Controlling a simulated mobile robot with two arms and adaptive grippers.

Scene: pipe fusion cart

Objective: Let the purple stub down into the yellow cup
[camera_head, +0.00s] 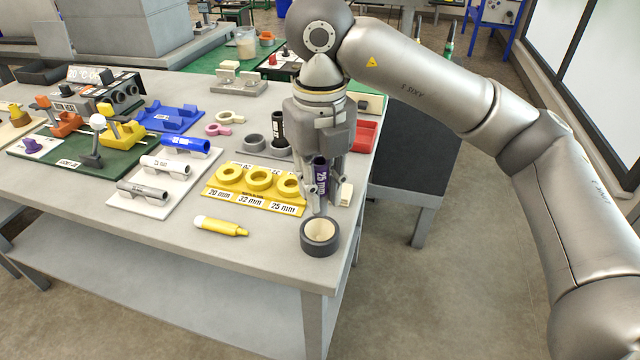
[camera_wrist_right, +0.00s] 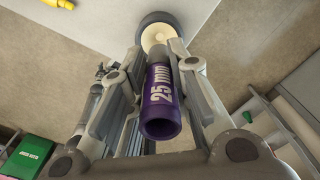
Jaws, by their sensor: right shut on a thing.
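My right gripper (camera_head: 322,198) is shut on the purple stub (camera_head: 319,172), marked 25 mm. The stub is roughly upright between the fingers; in the right wrist view its open hollow end (camera_wrist_right: 160,122) faces the camera. The yellow block (camera_head: 235,197) has three round yellow cups, labelled 20, 32 and 25 mm. The 25 mm yellow cup (camera_head: 288,186) is just left of the gripper in the head view. Stub and cup look apart. My left gripper is not in view.
A dark round cup with a cream inside (camera_head: 320,236) stands at the table's front corner; it also shows beyond the fingertips in the right wrist view (camera_wrist_right: 158,30). A yellow pen-like tool (camera_head: 221,226) lies left of it. A red tray (camera_head: 364,137) is behind the gripper.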

